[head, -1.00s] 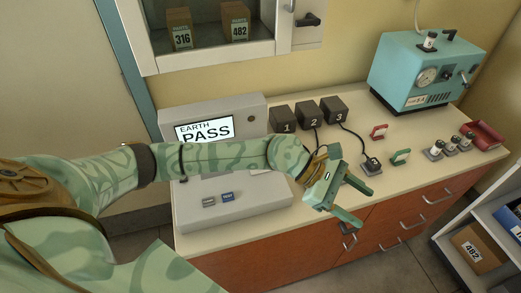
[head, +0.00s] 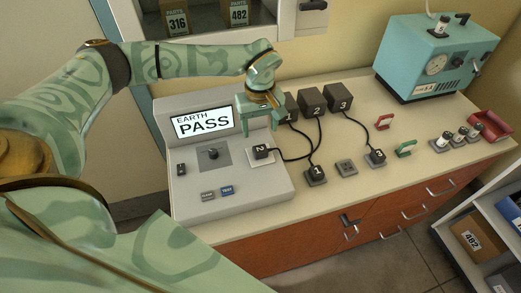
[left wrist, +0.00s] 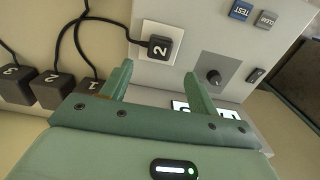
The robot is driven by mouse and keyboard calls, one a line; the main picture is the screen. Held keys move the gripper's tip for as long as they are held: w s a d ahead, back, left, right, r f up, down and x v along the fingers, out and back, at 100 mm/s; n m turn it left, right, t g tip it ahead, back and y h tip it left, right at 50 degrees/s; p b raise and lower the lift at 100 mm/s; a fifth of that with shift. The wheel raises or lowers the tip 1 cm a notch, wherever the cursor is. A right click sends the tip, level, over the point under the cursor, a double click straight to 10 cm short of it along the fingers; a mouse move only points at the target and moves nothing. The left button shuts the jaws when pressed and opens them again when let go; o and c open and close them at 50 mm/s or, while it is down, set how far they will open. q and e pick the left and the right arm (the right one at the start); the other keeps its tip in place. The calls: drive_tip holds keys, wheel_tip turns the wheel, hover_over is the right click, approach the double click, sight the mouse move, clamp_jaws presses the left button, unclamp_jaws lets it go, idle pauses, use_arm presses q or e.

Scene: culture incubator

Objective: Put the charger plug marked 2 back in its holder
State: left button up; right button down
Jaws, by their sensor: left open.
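The black charger plug marked 2 (head: 262,153) sits in the white socket plate on the tester's right side; it also shows in the left wrist view (left wrist: 160,47). Its cord runs to charger block 2 (head: 311,99). An empty grey holder (head: 346,168) stands on the counter between plug 1 (head: 316,173) and plug 3 (head: 376,156), which sit in their holders. My left gripper (head: 261,131) is open and empty, above and just behind plug 2. In the left wrist view its fingertips (left wrist: 159,72) point toward the plug, apart from it. My right gripper is not in view.
The tester's screen (head: 204,123) reads EARTH PASS. Red (head: 385,121) and green (head: 406,148) handle-shaped pieces, small bottles and a red tray (head: 490,125) are at the right. A teal machine (head: 435,58) stands at the back.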

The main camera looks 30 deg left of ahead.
sight(260, 149)
use_arm(q)
drive_tip(key=shift+f+b, duration=0.45)
drive_tip(key=shift+f, duration=0.05)
wheel_tip(260, 149, down, 7)
drive_tip(key=b, duration=0.5)
drive_tip(key=shift+f, duration=0.5)
drive_tip(key=shift+p, duration=0.5)
idle(0.5)
drive_tip(key=c, duration=1.3)
drive_tip(key=shift+r+p, duration=2.6)
drive_tip(key=shift+r, duration=0.45)
